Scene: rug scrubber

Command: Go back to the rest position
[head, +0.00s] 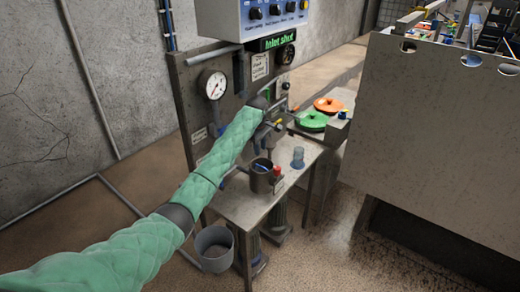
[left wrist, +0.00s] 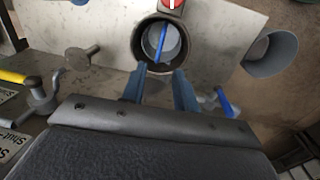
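My left arm, in a green quilted sleeve, reaches from the lower left of the head view to the test bench. My left gripper (head: 264,138) is near the panel, above the back part of the small table, and partly hidden by its own wrist. In the left wrist view its two blue-grey fingers (left wrist: 160,78) are apart with nothing between them. They point toward a dark round pot (left wrist: 138,42) with a blue stick (left wrist: 161,42) inside. The pot (head: 262,182) stands on the table, apart from the gripper as far as I can tell. My right gripper is not in view.
The metal table (head: 245,208) also holds a clear bluish cup (head: 298,158). The upright panel (head: 182,85) with gauge and valves is close to my left wrist. A grey bucket (head: 215,262) stands on the floor. A large grey cabinet (head: 430,140) fills the right.

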